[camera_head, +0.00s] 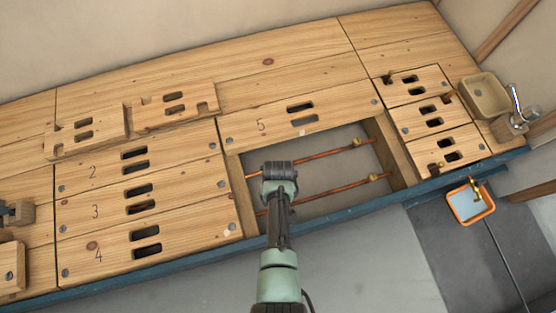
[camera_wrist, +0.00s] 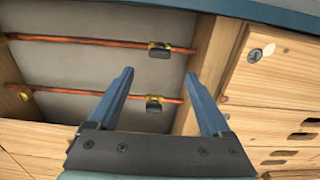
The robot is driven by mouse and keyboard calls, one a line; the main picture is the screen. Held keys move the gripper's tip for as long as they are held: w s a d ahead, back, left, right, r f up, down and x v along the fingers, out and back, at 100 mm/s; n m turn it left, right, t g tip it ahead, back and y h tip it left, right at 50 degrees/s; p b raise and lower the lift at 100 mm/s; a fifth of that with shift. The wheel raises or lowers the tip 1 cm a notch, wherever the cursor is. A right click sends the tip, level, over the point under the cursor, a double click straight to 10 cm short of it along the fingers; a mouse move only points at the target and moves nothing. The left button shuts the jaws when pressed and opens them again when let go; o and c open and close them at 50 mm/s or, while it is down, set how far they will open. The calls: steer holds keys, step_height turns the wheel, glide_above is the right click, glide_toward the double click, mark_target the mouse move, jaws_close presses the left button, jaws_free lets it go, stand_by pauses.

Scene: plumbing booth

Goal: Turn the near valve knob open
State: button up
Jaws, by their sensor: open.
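Two copper pipes cross the open bay in the bench. In the wrist view, the near valve (camera_wrist: 158,50) is brass with a dark knob, on the pipe closest to the blue front edge. The far valve (camera_wrist: 154,103) sits on the other pipe. My gripper (camera_wrist: 160,85) is open and empty; its blue fingers lie on either side of the far valve in the picture, with no contact visible. In the head view, my gripper (camera_head: 279,170) is over the left part of the bay, and my arm hides both valve knobs. Knob angles are too small to tell.
A wooden beam (camera_wrist: 212,62) and a slotted panel (camera_wrist: 262,75) border the bay beside the valves. Brass fittings (camera_head: 374,177) sit on the pipes' right ends in the head view. The blue front edge (camera_head: 330,222) borders the bench. The bay's middle is free.

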step_height(320, 180, up, 3)
steer(key=shift+r+p, duration=0.1)
steer(key=shift+p, duration=0.5)
